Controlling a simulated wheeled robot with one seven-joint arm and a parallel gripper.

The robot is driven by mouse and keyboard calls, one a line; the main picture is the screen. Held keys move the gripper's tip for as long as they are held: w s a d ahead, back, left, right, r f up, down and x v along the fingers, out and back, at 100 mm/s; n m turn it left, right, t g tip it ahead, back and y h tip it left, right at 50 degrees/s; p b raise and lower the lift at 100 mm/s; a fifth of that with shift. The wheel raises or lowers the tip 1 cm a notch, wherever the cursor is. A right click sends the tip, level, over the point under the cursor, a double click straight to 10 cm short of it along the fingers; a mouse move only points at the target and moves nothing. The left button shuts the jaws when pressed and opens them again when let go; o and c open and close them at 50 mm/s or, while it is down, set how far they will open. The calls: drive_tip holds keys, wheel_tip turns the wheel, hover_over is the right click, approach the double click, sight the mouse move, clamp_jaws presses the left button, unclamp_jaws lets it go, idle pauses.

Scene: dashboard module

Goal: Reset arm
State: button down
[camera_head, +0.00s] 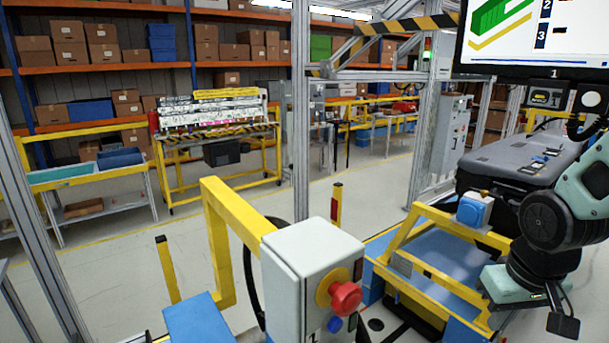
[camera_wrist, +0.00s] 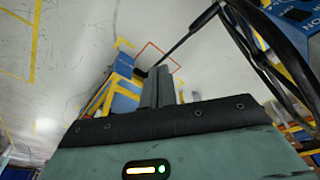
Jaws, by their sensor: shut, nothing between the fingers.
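My arm, teal and black, comes in at the right edge of the head view and hangs down beside the dark dashboard module (camera_head: 515,160). Its lower end is near the bottom right, and the fingertips are hard to make out there. In the wrist view my gripper (camera_wrist: 157,82) shows its two grey fingers together, shut and empty, beyond the teal and black gripper body. The fingers point toward pale floor and a blue and yellow frame. The dashboard module rests on the yellow and blue fixture, left of my arm.
The yellow and blue fixture (camera_head: 440,262) stands close to my arm. A grey box with a red emergency button (camera_head: 345,298) stands front centre. A screen (camera_head: 530,35) hangs above the module. A grey post (camera_head: 300,110) rises mid-picture. Open floor (camera_head: 110,275) lies at left.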

drive_tip(key=s+a+f+n+g+b, duration=0.1)
drive_tip(key=s+a+f+n+b, duration=0.2)
drive_tip(key=s+a+f+b, duration=0.2)
drive_tip(key=s+a+f+n+g+b, duration=0.1)
drive_tip(key=s+a+f+n+b, duration=0.3)
drive_tip(key=s+a+b, duration=0.5)
drive_tip(key=a+f, duration=0.1)
drive_tip(key=a, duration=0.2)
drive_tip(key=shift+s+n+y, duration=0.3)
drive_tip(key=shift+s+y, duration=0.1)
